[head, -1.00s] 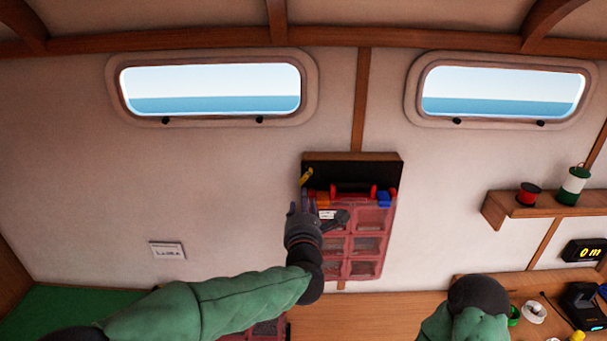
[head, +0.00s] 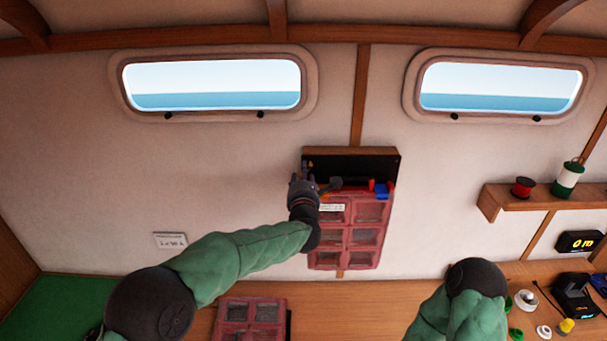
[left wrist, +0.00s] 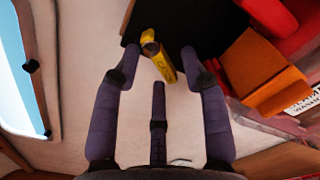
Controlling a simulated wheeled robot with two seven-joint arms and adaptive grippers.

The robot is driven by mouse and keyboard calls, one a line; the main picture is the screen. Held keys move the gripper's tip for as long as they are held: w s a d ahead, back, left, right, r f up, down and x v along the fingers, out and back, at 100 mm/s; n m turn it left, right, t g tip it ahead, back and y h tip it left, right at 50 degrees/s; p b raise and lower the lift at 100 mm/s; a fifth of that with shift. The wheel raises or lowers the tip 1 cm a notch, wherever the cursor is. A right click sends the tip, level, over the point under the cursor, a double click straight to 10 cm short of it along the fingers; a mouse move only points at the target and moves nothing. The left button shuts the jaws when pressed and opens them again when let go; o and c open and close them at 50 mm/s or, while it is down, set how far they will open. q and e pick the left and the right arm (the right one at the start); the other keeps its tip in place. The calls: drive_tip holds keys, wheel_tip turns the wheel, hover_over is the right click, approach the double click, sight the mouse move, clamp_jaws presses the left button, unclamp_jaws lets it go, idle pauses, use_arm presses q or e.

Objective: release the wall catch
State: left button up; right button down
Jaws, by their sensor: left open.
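The yellow wall catch (left wrist: 166,69), with a dark end, shows in the left wrist view beside the black back of the wall holder (head: 350,164). In the head view my left gripper hides it. My left gripper (head: 303,178) is open at the holder's left end. In the left wrist view its fingers (left wrist: 159,54) stand on either side of the catch, with a gap to each visible. A red case with several clear windows (head: 348,225) hangs below the holder. My right arm shows at the bottom right of the head view, but its gripper is out of view.
An orange flap (left wrist: 262,75) lies close to the right finger in the left wrist view. A second red windowed case (head: 250,310) lies on the bench below. A shelf (head: 535,205) with spools is at right.

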drive_tip(key=shift+s, duration=0.1)
use_arm(q)
clamp_jaws()
